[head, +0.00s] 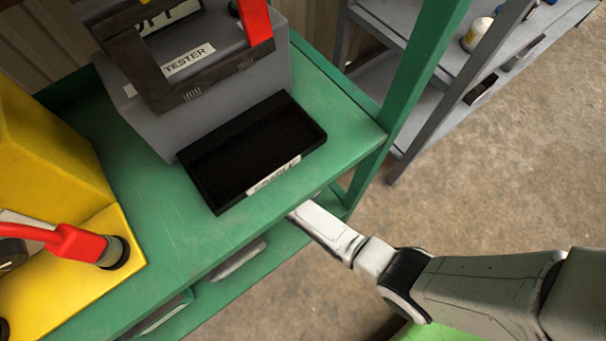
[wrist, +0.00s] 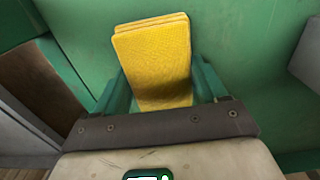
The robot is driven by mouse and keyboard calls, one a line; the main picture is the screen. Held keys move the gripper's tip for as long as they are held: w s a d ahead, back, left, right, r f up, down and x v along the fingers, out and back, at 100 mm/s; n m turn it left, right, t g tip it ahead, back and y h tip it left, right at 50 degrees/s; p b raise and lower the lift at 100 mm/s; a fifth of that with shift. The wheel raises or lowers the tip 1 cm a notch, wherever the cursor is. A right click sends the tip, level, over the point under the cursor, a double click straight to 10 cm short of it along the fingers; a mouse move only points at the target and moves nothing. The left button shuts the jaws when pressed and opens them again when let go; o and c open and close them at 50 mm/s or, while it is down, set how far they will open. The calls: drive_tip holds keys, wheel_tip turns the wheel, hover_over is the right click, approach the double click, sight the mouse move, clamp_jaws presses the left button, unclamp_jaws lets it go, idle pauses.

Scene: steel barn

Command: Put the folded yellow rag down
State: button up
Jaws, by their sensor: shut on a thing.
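The folded yellow rag (wrist: 153,48) shows in the wrist view, standing out from between the two green fingers of my gripper (wrist: 162,88). My gripper is shut on the rag, with one finger at each side of it. Green surface (wrist: 245,50) lies behind the rag; I cannot tell whether the rag touches it. In the head view my arm reaches to the front edge of the green bench (head: 345,120), and its end passes out of sight beneath the top. The rag and fingers are hidden there.
On the bench top stand a grey tester (head: 215,90), a black tray (head: 300,125) with a label at the front edge, and a yellow machine (head: 40,150) with a red handle. Lower green shelving shows below. A grey shelf rack (head: 400,100) stands behind; floor at right is clear.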

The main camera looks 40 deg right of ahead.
drive_tip(key=o, duration=0.9)
drive_tip(key=shift+o, duration=0.2)
wheel_tip(320, 180, up, 12)
drive_tip(key=p, duration=0.5)
drive_tip(key=shift+p, duration=0.3)
drive_tip(key=shift+s, duration=0.1)
